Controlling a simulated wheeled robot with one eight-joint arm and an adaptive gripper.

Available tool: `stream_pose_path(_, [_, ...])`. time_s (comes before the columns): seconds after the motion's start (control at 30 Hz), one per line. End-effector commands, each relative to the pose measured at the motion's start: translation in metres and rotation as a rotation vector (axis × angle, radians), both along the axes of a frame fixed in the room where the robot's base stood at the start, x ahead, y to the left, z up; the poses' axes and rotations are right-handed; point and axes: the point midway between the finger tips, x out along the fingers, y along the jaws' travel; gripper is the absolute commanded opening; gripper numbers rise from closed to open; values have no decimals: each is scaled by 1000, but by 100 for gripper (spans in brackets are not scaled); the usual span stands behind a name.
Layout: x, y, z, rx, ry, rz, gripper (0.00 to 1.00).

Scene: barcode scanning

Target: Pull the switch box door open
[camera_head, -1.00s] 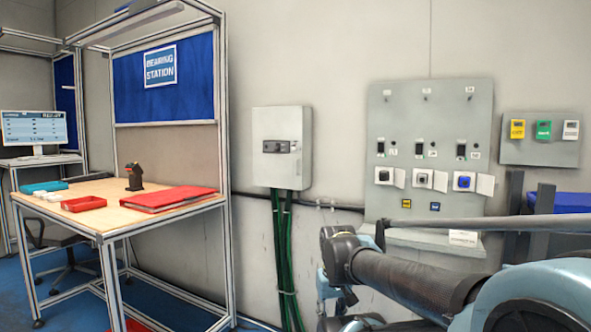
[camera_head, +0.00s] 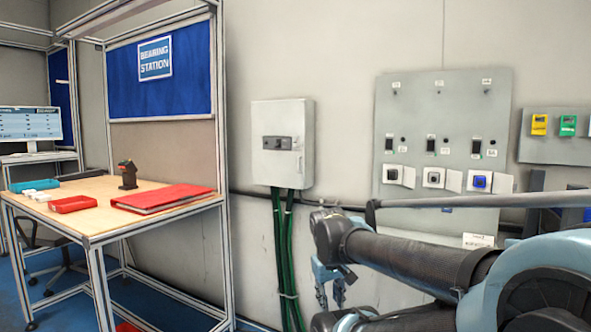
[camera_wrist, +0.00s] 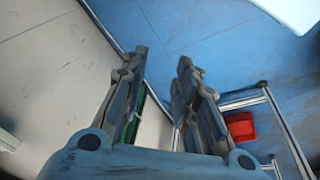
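The switch box (camera_head: 283,143) is a light grey box on the wall in the head view, with its door shut. A dark strip with small knobs (camera_head: 277,143) is on its front. Thick green cables (camera_head: 288,255) run down from its underside. My gripper (camera_head: 331,296) hangs low, pointing down, to the lower right of the box and apart from it. In the wrist view my gripper (camera_wrist: 162,60) has its two fingers spread with nothing held between them. The box cannot be made out in the wrist view; floor and wall show there.
A table (camera_head: 100,215) with a red folder (camera_head: 162,197), a red tray (camera_head: 73,204) and a scanner (camera_head: 128,174) stands left of the box, its frame post close by. A grey control panel (camera_head: 441,100) is on the wall to the right.

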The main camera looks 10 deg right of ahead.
Motion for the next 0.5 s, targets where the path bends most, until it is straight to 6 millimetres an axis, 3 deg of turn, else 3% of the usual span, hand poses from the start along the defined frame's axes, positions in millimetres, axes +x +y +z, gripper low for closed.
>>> stream_pose_path(0.3, [92, -34, 75, -402, 54, 437, 28])
stream_pose_path(0.5, [159, -38, 123, -664, 122, 695, 28])
